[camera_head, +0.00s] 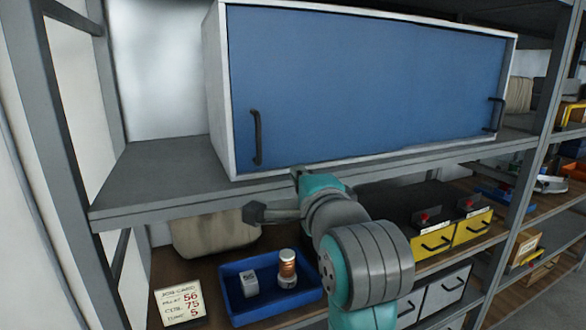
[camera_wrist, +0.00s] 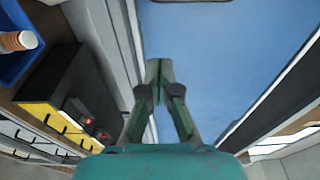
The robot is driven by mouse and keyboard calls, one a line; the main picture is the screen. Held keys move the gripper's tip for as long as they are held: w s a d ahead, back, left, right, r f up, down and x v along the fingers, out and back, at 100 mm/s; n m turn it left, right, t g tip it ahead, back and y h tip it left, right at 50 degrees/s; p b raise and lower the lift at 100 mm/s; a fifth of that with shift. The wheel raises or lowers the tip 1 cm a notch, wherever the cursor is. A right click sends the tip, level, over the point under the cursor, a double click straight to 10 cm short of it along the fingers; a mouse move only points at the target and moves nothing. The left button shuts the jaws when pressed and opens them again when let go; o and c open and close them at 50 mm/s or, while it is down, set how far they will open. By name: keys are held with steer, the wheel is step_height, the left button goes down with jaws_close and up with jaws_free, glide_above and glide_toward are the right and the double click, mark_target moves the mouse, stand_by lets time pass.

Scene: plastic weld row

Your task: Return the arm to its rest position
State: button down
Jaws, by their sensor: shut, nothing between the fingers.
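My gripper (camera_wrist: 158,72) shows in the wrist view with its two dark green fingers meeting at the tips, shut and empty. In the head view my gripper (camera_head: 298,174) is in front of the shelf edge, just below the blue-fronted cabinet (camera_head: 360,85). My teal and grey arm reaches up to it from the lower right of centre. The cabinet front fills much of the wrist view (camera_wrist: 225,65). I cannot tell the exact gap between the fingers and the cabinet.
The cabinet has dark handles left (camera_head: 256,138) and right (camera_head: 495,114). Below are a blue tray (camera_head: 234,307) holding a grey cube (camera_head: 244,283) and a copper coil (camera_head: 288,268), a job card (camera_head: 180,302) and yellow drawers (camera_head: 434,243). A grey upright (camera_head: 540,130) stands right.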

steer(key=s+d+f+n+h, duration=0.1)
steer(key=s+d+f+n, duration=0.25)
steer(key=f, duration=0.85)
steer(key=s+d+f+n+g, duration=0.15)
steer(key=s+f, duration=0.35)
steer(key=f, duration=0.6)
steer(key=s+d+f+n+h, duration=0.1)
steer(key=s+d+f+n, duration=0.25)
steer(key=f, duration=0.85)
steer(key=s+d+f+n, duration=0.2)
steer(key=s+f, duration=0.1)
steer(key=s, duration=0.8)
steer(key=s+d+f+n+g+h, duration=0.1)
steer(key=s+d+f+n, duration=0.1)
steer(key=s, duration=1)
steer(key=s+d+f+n, duration=0.2)
steer(key=s+f+n, duration=0.1)
steer(key=s, duration=0.9)
steer(key=shift+s+d+f+h, duration=0.15)
steer(key=shift+s+f+h, duration=0.1)
steer(key=shift+f+h, duration=0.25)
steer(key=shift+f, duration=0.1)
